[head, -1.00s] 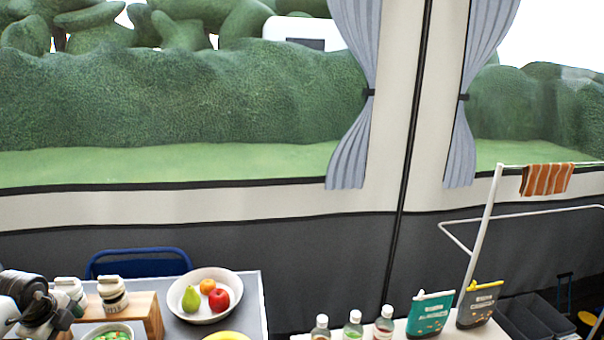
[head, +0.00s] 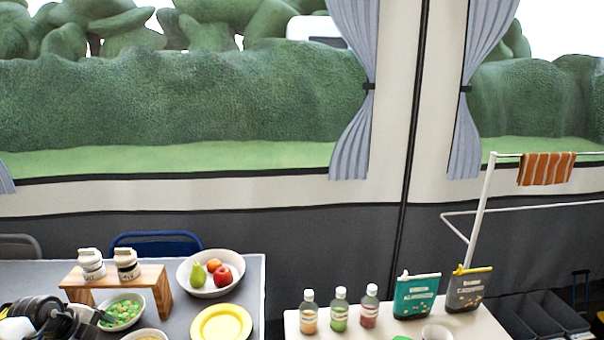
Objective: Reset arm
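My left arm comes in at the lower left corner of the head view. Its dark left gripper (head: 82,314) is low over the near left part of the grey table (head: 180,325), just left of a bowl of green and orange food (head: 121,312). Dark parts reach close to the bowl's left rim; I cannot tell whether they touch it. The fingers are too small and cut off to show whether they are open or shut, or whether anything is held. My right gripper is not in view.
A wooden stand (head: 151,275) carries two white jars. A white fruit bowl (head: 229,287) and a yellow plate (head: 221,324) lie to its right. A second table (head: 474,329) holds several bottles and two pouches (head: 416,296). A gap separates the tables.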

